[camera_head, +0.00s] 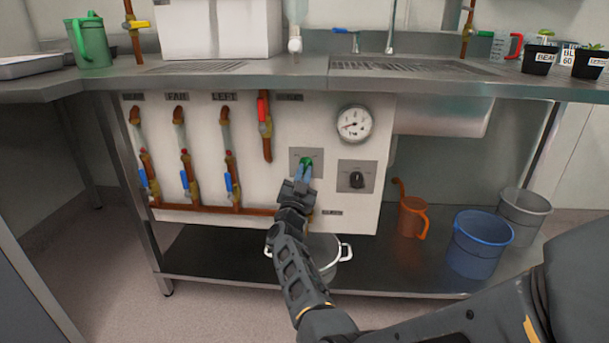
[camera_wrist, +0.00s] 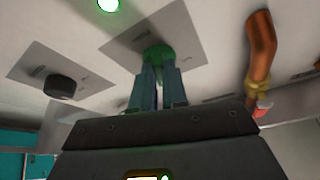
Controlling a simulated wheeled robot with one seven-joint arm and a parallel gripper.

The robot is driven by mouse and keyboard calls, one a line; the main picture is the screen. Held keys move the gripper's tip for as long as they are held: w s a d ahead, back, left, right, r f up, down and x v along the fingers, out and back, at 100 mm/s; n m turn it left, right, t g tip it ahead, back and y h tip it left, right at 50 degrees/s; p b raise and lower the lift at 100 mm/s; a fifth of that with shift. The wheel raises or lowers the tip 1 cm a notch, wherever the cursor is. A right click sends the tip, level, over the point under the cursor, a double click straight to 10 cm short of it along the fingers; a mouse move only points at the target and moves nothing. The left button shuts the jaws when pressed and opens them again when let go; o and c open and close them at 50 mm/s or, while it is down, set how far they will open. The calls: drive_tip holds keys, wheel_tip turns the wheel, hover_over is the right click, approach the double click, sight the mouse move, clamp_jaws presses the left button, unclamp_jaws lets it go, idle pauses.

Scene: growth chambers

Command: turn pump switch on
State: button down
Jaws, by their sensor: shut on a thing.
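A green knob (camera_head: 306,161) sits on a small grey plate (camera_head: 296,154) on the white panel under the bench. My gripper (camera_head: 303,172) reaches up to it from below. In the wrist view my two fingers (camera_wrist: 158,85) are closed on the sides of the green knob (camera_wrist: 158,54), and they hide part of it. A black knob (camera_head: 357,179) on a second grey plate sits to the right; it also shows at the left of the wrist view (camera_wrist: 60,86). A round green lamp (camera_wrist: 108,4) is lit at that view's top edge. The small plate labels are unreadable.
A round gauge (camera_head: 354,123) is above the black knob. A pipe with a red valve handle (camera_head: 262,108) and several blue-handled valves are to the left. A steel pot (camera_head: 325,262) stands below my wrist. A blue bucket (camera_head: 479,244) and orange can (camera_head: 412,217) stand right.

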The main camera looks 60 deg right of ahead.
drive_tip(key=m+g, duration=0.1)
drive_tip(key=m, duration=0.2)
drive_tip(key=m+g, duration=0.2)
drive_tip(key=m, duration=0.1)
drive_tip(key=shift+w+a+r+m+y+p, duration=0.1)
drive_tip(key=shift+w+m+y+p, duration=0.1)
drive_tip(key=shift+m+y+p, duration=0.15)
idle(0.3)
drive_tip(key=c, duration=1.1)
unclamp_jaws()
drive_tip(key=shift+c, duration=0.2)
drive_tip(key=w+p+v, duration=0.1)
drive_tip(key=p+v, duration=0.1)
drive_tip(key=v, duration=0.5)
drive_tip(key=shift+s+a, duration=0.4)
drive_tip(key=shift+s, duration=0.1)
